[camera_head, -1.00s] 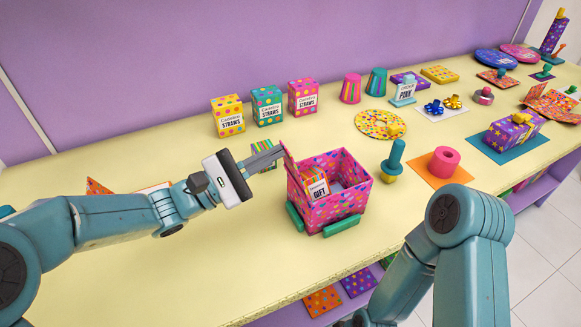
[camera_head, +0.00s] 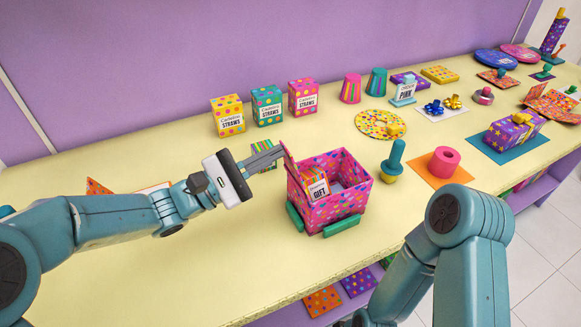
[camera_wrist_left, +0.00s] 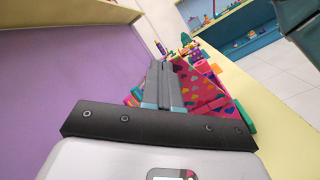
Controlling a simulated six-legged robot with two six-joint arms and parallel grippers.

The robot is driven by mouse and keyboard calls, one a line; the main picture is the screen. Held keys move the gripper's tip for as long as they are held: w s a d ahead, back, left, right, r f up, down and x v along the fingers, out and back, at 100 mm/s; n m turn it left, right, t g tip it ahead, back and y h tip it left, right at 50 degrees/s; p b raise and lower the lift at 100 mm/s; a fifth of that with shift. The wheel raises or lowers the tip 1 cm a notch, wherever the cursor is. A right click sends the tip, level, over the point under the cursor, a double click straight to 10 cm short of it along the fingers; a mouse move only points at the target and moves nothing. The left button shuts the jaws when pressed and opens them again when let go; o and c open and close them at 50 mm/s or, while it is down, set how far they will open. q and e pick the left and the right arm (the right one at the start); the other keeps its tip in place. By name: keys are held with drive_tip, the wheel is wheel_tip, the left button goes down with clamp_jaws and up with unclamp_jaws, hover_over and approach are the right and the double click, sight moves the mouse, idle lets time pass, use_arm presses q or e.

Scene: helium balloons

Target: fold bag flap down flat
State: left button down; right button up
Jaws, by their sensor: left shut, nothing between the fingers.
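A flap (camera_head: 289,160) stands up at the bag's left side. My left gripper (camera_head: 279,153) is shut and empty, its fingertips right at the upper part of this flap; I cannot tell whether they touch. In the left wrist view the shut fingers (camera_wrist_left: 163,75) point toward the pink bag (camera_wrist_left: 203,92), and they hide part of it. My right gripper is out of view; only my right arm shows at the lower right.
Green blocks (camera_head: 341,226) sit against the bag's base. A teal-handled tool (camera_head: 394,160) and a pink roll (camera_head: 444,162) on an orange mat stand to the right. Several straw boxes (camera_head: 267,105) stand behind. The yellow table (camera_head: 240,260) is clear in front.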

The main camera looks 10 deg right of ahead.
use_arm(q)
drive_tip(key=shift+d, duration=0.1)
drive_tip(key=shift+w+d+r, duration=0.2)
drive_tip(key=shift+d+r, duration=0.1)
drive_tip(key=shift+d, duration=0.2)
drive_tip(key=shift+w+d+r, duration=0.15)
drive_tip(key=shift+d+r, duration=0.15)
drive_tip(key=shift+d, duration=0.2)
drive_tip(key=shift+x, duration=1.25)
drive_tip(key=shift+w+d, duration=0.2)
drive_tip(key=shift+d, duration=0.4)
drive_tip(key=shift+w+d, duration=0.25)
drive_tip(key=shift+d, duration=0.35)
